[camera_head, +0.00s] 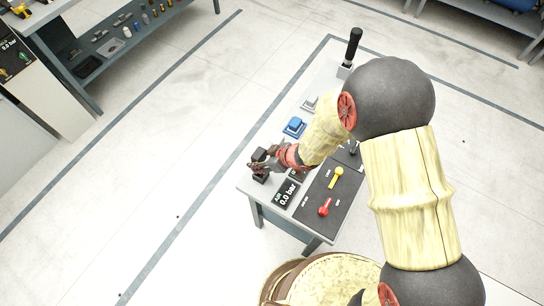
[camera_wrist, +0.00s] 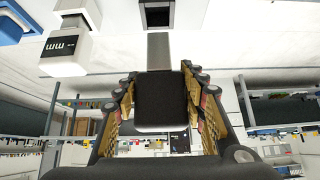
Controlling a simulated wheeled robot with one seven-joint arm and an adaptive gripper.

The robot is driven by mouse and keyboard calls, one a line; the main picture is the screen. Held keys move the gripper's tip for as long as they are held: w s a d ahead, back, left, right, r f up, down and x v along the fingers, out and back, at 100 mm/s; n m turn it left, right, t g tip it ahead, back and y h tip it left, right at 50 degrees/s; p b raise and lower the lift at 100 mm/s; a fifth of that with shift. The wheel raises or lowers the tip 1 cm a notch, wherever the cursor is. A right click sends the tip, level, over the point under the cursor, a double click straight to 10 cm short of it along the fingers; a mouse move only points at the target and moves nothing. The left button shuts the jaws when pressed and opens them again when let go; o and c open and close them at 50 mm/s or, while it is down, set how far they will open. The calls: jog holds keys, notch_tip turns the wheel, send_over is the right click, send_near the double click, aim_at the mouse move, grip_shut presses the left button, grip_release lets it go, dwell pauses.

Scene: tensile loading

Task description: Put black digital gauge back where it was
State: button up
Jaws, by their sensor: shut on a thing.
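My gripper (camera_head: 262,166) is over the left corner of the small grey table in the head view. In the wrist view, my gripper (camera_wrist: 163,105) is shut on a plain black block, which I take to be the black digital gauge (camera_wrist: 161,100). No display shows on the side that I see. A grey stem (camera_wrist: 159,50) appears beyond its far end, in line with a dark square opening (camera_wrist: 158,13). I cannot tell whether stem and opening touch. In the head view my fingers and the gauge blend into one dark shape, so contact with the table cannot be told.
The table (camera_head: 246,184) holds a pressure display (camera_head: 287,193), a dark mat with a yellow handle (camera_head: 337,177) and a red handle (camera_head: 325,207), and a blue item (camera_head: 294,127). A white block marked "mm" (camera_wrist: 65,48) is near the gauge. Floor left of the table is clear.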

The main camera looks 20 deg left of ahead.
jog(key=shift+f+b, duration=3.35)
jog(key=shift+b, duration=0.25)
jog(key=shift+f, duration=0.5)
jog(key=o, duration=1.5)
jog(key=v, duration=1.2)
